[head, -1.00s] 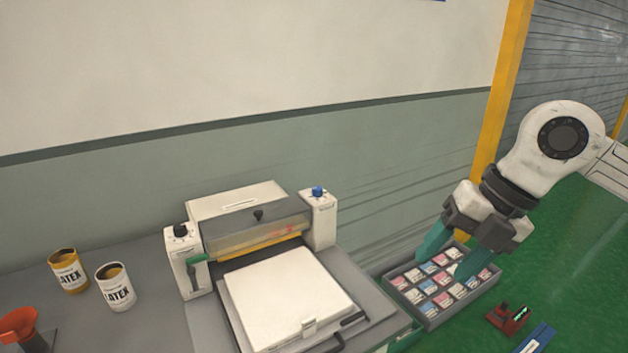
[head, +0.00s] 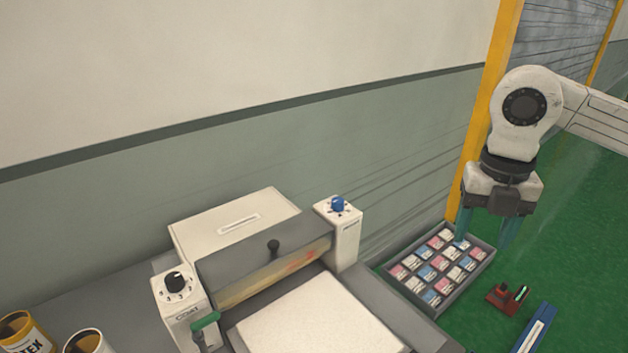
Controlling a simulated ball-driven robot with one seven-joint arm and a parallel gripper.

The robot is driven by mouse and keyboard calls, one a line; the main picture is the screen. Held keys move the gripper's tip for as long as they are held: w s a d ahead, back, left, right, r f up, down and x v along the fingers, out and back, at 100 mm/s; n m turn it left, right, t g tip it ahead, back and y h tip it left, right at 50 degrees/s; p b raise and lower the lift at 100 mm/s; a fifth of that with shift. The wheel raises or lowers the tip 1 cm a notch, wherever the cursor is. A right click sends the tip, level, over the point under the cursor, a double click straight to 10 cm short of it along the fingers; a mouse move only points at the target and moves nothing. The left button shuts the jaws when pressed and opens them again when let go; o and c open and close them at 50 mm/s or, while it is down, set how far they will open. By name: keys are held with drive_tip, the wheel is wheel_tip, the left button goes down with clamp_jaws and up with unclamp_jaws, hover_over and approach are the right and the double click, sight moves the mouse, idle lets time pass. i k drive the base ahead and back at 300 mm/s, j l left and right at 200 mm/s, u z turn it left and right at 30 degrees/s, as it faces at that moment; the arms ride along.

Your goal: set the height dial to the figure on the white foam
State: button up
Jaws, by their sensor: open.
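The machine has a black dial (head: 175,281) with figures around it on its left post and a blue dial (head: 338,204) on its right post. Their labels are too small to read, so I cannot tell which is the height dial. A white slab (head: 305,322), apparently the white foam, lies flat on the machine's bed, cut off by the bottom edge. I see no figure on it. My gripper (head: 487,236) is open and points down with teal fingers, in front of the tray of cards, right of the blue dial and apart from both dials.
A grey tray (head: 438,308) of pink, blue and white cards is right of the machine. A red device (head: 505,297) and a blue bar (head: 533,330) lie farther right. A green lever (head: 205,320) stands below the black dial. Tins (head: 22,334) are at lower left.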

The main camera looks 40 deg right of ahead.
sight(336, 203)
drive_tip(key=i, duration=1.1)
